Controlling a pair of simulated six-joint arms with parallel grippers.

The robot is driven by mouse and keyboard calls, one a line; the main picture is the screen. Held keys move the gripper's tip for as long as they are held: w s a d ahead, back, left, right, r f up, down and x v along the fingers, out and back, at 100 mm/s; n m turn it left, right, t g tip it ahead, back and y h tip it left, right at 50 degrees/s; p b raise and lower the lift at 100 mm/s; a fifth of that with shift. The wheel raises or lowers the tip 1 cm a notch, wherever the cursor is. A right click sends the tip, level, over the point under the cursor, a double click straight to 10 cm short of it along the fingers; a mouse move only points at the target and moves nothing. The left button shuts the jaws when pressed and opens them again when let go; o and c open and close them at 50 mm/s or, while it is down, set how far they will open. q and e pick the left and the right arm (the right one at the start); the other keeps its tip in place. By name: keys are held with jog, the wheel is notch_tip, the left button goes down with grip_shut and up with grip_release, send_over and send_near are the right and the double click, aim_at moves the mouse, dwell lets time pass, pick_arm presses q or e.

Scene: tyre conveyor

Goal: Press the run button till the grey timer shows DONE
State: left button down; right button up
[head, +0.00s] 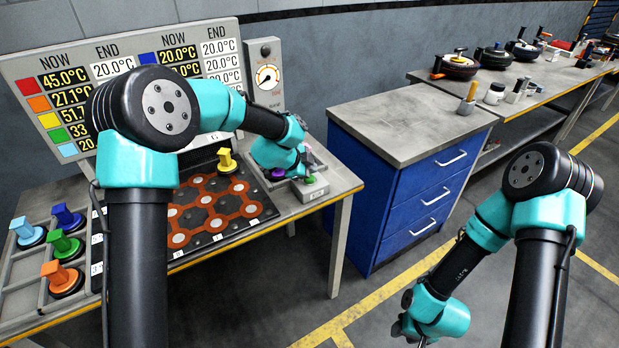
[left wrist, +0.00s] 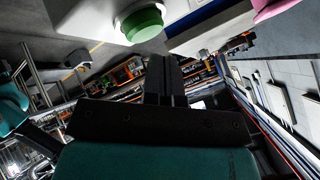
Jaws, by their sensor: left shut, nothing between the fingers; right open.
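The grey timer (head: 268,76) stands beside the temperature board, with a round white dial on its face; its small lettering is too small to read. A grey button box (head: 311,191) sits on the table's right end, below my left gripper (head: 300,170). In the left wrist view a green button (left wrist: 142,24) and part of a pink button (left wrist: 275,8) show. My left gripper is shut and empty, its fingertips (left wrist: 167,62) pointing toward the green button and seeming apart from it. My right gripper (head: 405,328) is open and empty, low over the floor.
A black plate with orange hexagons (head: 212,205) and a yellow-handled piece (head: 227,160) lies left of the button box. A rack (head: 45,285) holds several coloured handled pieces. A blue drawer cabinet (head: 405,195) stands right of the table; floor between is clear.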

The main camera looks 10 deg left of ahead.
pick_arm(q)
jog(key=shift+f, duration=0.15)
jog(key=shift+f, duration=0.25)
jog(key=shift+f, duration=0.6)
dwell(1.0)
jog(key=shift+r, duration=1)
jog(key=shift+r, duration=2.55)
jog(key=shift+f, duration=0.1)
